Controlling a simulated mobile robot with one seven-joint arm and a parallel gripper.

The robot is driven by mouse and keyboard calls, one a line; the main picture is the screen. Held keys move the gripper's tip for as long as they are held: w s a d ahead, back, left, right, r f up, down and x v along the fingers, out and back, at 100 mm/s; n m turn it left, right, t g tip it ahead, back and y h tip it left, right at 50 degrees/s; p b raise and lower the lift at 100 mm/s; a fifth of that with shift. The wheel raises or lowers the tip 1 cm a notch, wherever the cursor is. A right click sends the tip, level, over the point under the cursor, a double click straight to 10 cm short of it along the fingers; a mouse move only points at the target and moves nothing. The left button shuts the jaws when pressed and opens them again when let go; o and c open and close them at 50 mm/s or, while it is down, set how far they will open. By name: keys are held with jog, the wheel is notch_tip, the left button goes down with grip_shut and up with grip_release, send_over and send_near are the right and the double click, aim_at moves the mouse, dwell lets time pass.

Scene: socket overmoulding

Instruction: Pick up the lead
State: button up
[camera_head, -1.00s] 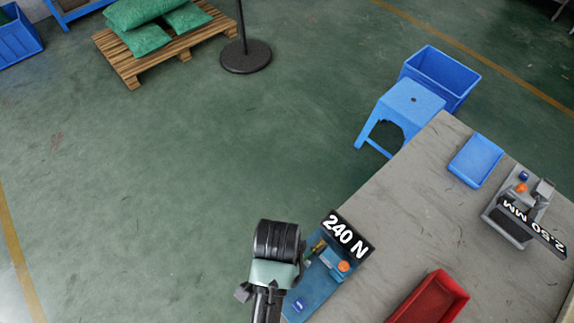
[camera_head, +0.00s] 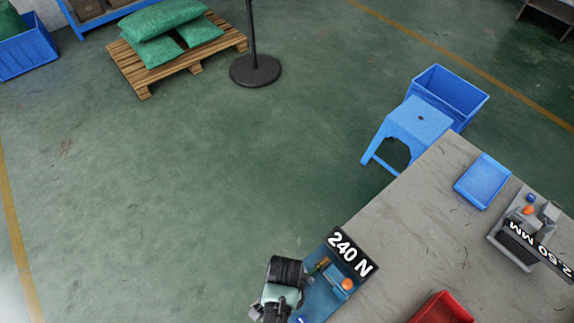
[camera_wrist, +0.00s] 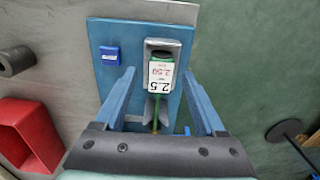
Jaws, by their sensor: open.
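In the wrist view, what looks like the lead (camera_wrist: 159,76) has a dark green end and a white tag reading 2.5 and 2.50. Its end sits at a grey holder on a blue tester plate (camera_wrist: 107,32), and a thin green-yellow cord runs down from the tag. My gripper (camera_wrist: 159,73) is open, with its two blue fingers on either side of the tag and apart from it. The head view shows the blue tester (camera_head: 318,297) beside my wrist; my fingertips are hidden there.
The tester's 240 N display (camera_head: 350,253) stands at the grey table's (camera_head: 405,220) edge. A red bin (camera_head: 442,308), a blue tray (camera_head: 482,181) and a 2.50 MM gauge (camera_head: 520,240) are on the table.

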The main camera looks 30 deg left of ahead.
jog(key=shift+f, duration=0.15)
grip_shut()
dwell(0.5)
